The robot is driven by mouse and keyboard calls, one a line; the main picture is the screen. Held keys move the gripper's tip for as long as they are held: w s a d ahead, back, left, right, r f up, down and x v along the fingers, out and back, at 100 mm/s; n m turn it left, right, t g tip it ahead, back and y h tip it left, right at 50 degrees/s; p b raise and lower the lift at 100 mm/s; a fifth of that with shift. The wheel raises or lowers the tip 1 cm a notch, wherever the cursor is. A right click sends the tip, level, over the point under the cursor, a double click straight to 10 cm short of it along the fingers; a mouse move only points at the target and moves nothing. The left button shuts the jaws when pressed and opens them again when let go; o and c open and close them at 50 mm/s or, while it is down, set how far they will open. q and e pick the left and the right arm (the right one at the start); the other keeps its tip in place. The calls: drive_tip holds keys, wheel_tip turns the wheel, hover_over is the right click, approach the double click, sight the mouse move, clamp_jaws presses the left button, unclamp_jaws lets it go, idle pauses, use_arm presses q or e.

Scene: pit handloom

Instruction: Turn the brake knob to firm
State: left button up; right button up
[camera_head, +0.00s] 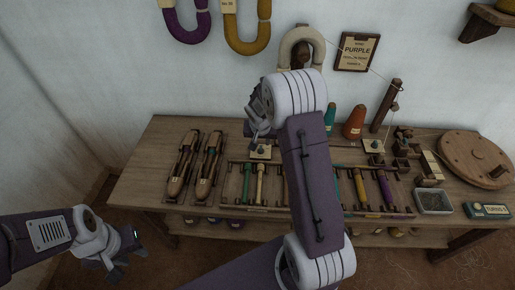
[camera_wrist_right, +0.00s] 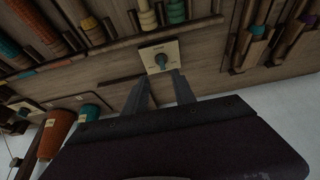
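The brake knob (camera_wrist_right: 161,61) is a small dark knob on a pale square plate (camera_wrist_right: 151,51) with small lettering, too small to read. In the head view this plate (camera_head: 260,153) lies on the table behind the rack of bobbins, just below my right gripper (camera_head: 257,128). In the right wrist view my right gripper (camera_wrist_right: 160,84) is open, its two fingers apart and pointing at the knob. Nothing shows between the fingers; I cannot tell if they touch the knob. My left gripper (camera_head: 125,248) is low at the left, off the table; its finger opening is unclear.
Wooden shuttles (camera_head: 181,165) lie left of the plate. Racked bobbins (camera_head: 247,183) lie in front. An orange cone (camera_head: 354,123) and a teal cone (camera_head: 330,118) stand to the right. A second pale plate (camera_head: 374,146) lies further right.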

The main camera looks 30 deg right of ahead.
sight(261, 148)
drive_tip(key=b+x, duration=0.1)
drive_tip(key=x, duration=0.8)
drive_tip(key=shift+w+f, duration=0.2)
clamp_jaws()
